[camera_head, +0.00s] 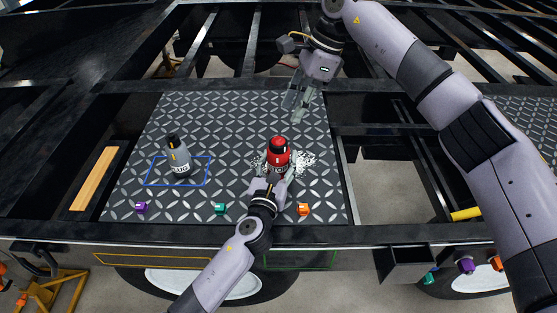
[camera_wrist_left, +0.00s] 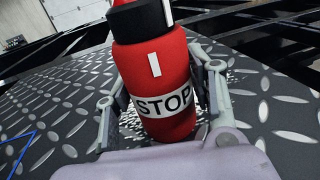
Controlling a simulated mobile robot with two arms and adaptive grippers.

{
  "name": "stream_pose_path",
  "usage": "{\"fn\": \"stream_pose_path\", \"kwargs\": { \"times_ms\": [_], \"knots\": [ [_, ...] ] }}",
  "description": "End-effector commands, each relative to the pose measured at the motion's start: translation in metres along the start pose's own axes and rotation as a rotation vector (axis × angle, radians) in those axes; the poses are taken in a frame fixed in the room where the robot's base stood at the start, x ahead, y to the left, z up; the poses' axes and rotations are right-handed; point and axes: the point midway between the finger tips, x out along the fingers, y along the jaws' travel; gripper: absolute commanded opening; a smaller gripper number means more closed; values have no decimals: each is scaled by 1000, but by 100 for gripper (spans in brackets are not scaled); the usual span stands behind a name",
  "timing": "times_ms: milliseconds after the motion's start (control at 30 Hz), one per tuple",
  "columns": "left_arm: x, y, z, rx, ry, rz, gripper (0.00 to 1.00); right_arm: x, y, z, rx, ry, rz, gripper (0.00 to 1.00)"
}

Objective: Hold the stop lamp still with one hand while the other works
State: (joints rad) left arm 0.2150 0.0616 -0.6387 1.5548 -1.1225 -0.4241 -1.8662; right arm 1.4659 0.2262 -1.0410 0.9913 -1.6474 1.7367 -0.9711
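The stop lamp (camera_head: 278,150) is a red cylinder with a black band near its top and a white STOP label. It stands upright on the tread plate, on a white speckled patch. It fills the middle of the left wrist view (camera_wrist_left: 155,70). My left gripper (camera_head: 273,178) reaches it from the front, with one finger on each side of its body, closed against it. My right gripper (camera_head: 298,105) hangs behind the lamp, apart from it, with its fingers spread and nothing seen between them. The lamp's far side is hidden.
A grey bottle-shaped lamp (camera_head: 180,158) stands in a blue outline on the left. Small purple (camera_head: 141,207), green (camera_head: 219,208) and orange (camera_head: 303,209) pieces lie along the front edge. The tread plate (camera_head: 205,118) is clear at the back; open frame gaps lie beyond its sides.

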Motion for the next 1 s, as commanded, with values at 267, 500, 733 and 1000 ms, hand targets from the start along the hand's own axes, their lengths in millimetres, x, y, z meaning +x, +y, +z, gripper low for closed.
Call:
{"fn": "stream_pose_path", "kwargs": {
  "times_ms": [267,500,733,1000],
  "knots": [
    [0,0,0,0,0,0,30,0,0,0,0,0,0,33],
    [0,0,0,0,0,0,14,0,0,0,0,0,0,33],
    [0,0,0,0,0,0,14,0,0,0,0,0,0,33],
    [0,0,0,0,0,0,14,0,0,0,0,0,0,33]
  ]
}}
